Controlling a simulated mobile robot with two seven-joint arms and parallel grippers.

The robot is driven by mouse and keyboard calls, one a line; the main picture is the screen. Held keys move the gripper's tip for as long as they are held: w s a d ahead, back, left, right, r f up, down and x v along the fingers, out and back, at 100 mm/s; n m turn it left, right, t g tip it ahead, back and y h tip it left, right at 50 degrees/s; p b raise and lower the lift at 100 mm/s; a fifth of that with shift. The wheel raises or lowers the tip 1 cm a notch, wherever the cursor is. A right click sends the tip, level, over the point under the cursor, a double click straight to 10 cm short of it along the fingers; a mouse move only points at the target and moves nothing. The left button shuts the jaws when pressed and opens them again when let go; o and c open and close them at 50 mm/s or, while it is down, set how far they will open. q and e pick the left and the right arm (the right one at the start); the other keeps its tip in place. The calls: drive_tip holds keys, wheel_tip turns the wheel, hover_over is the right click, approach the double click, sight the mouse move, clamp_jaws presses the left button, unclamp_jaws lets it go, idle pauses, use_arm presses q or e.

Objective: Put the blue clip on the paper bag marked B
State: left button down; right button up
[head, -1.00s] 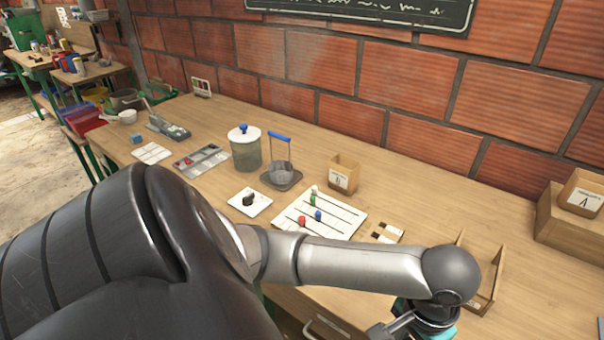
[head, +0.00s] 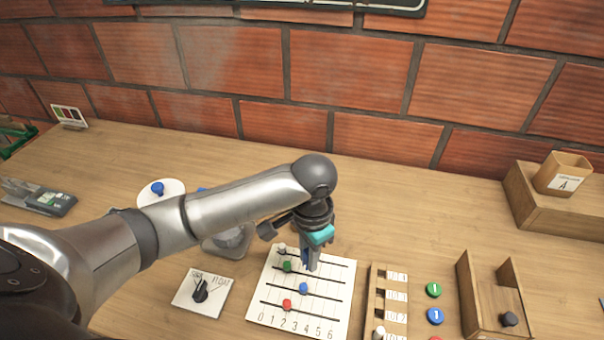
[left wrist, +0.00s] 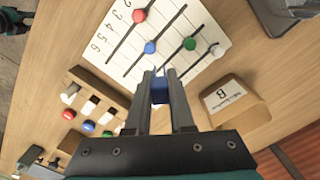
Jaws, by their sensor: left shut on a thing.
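My left gripper (head: 311,266) points down over the far part of the slider board in the head view. In the left wrist view its two fingers (left wrist: 159,98) are shut on the small blue clip (left wrist: 159,88). The paper bag marked B (left wrist: 234,101) stands upright to the right of the fingers in that view, apart from the clip. Its label faces the board. In the head view the bag is hidden behind my left arm. My right gripper cannot be made out in either view.
The slider board (head: 336,313) carries red, blue, green and white beads. A dial plate (head: 218,302) lies to its left. A slotted rack (head: 377,277), round tokens (head: 433,289) and a wooden tray (head: 467,281) lie to its right. Bag A (head: 559,166) stands on a wooden block (head: 519,197).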

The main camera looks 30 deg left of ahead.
use_arm(q)
drive_tip(key=shift+w+a+r+m+p, duration=0.9)
drive_tip(key=shift+w+a+r+m, duration=0.25)
drive_tip(key=shift+w+m, duration=0.7)
drive_tip(key=shift+w+a+r+m+p, duration=1.1)
drive_tip(key=shift+w+m, duration=0.6)
drive_tip(key=shift+w, duration=0.3)
drive_tip(key=shift+w+a+r+m+p, duration=0.75)
drive_tip(key=shift+w+a+r+m, duration=0.35)
drive_tip(key=shift+w+m, duration=0.75)
use_arm(e)
wheel_tip(320, 180, up, 6)
drive_tip(key=s, duration=0.1)
drive_tip(key=shift+s+d, duration=0.25)
drive_tip(key=shift+d, duration=0.1)
use_arm(q)
drive_tip(key=shift+w+d+r, duration=0.1)
drive_tip(key=shift+r, duration=0.05)
use_arm(e)
drive_tip(key=shift+r, duration=0.25)
use_arm(q)
drive_tip(key=shift+r+p, duration=0.1)
drive_tip(key=shift+p, duration=0.5)
drive_tip(key=shift+f+b, duration=0.45)
drive_tip(key=shift+f, duration=0.35)
drive_tip(key=shift+f+b, duration=1.6)
drive_tip(key=shift+f, duration=1.7)
use_arm(e)
drive_tip(key=shift+a+f, duration=0.1)
drive_tip(key=shift+f, duration=1.5)
